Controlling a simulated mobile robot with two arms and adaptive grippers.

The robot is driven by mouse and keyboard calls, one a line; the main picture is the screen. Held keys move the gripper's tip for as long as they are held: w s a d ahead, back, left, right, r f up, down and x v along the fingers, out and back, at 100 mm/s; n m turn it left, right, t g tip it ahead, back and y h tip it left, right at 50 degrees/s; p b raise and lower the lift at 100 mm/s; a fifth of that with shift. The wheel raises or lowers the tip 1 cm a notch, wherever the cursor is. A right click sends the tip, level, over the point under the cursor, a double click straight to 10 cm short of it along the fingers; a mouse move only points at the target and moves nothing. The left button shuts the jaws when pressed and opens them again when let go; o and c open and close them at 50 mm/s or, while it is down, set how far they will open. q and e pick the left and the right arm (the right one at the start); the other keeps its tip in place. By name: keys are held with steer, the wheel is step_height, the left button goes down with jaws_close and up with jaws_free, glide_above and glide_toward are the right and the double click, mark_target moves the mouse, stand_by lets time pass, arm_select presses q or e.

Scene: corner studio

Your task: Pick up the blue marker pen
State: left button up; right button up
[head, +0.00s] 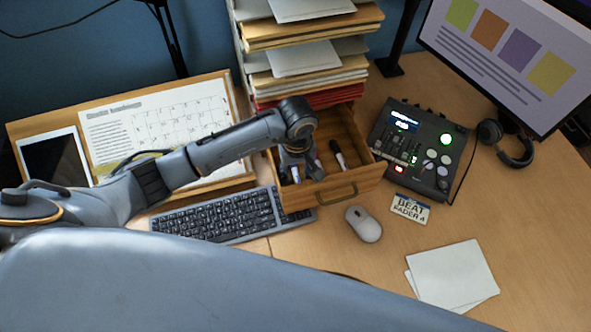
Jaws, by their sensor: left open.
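My left gripper (301,172) reaches down into an open wooden drawer (351,190) from above, with its jaws open. A small white and blue pen, apparently the blue marker pen (295,174), shows beside the fingers inside the drawer. The gripper covers part of it, and I cannot tell whether the fingers touch it. A black and white marker (338,155) lies to the right in the same drawer. A small reddish item by the fingers is too small to name. My right gripper is not in view.
Paper trays (307,60) rise behind the drawer. A keyboard (222,215) lies close to its left and front, a mouse (363,224) in front, and a mixer device (418,147) to the right. The desk is clear between the mouse and the paper sheets (452,274).

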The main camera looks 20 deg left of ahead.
arm_select(q)
steer(key=shift+f, duration=0.4)
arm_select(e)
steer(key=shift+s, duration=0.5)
arm_select(q)
steer(key=shift+c, duration=0.3)
jaws_close()
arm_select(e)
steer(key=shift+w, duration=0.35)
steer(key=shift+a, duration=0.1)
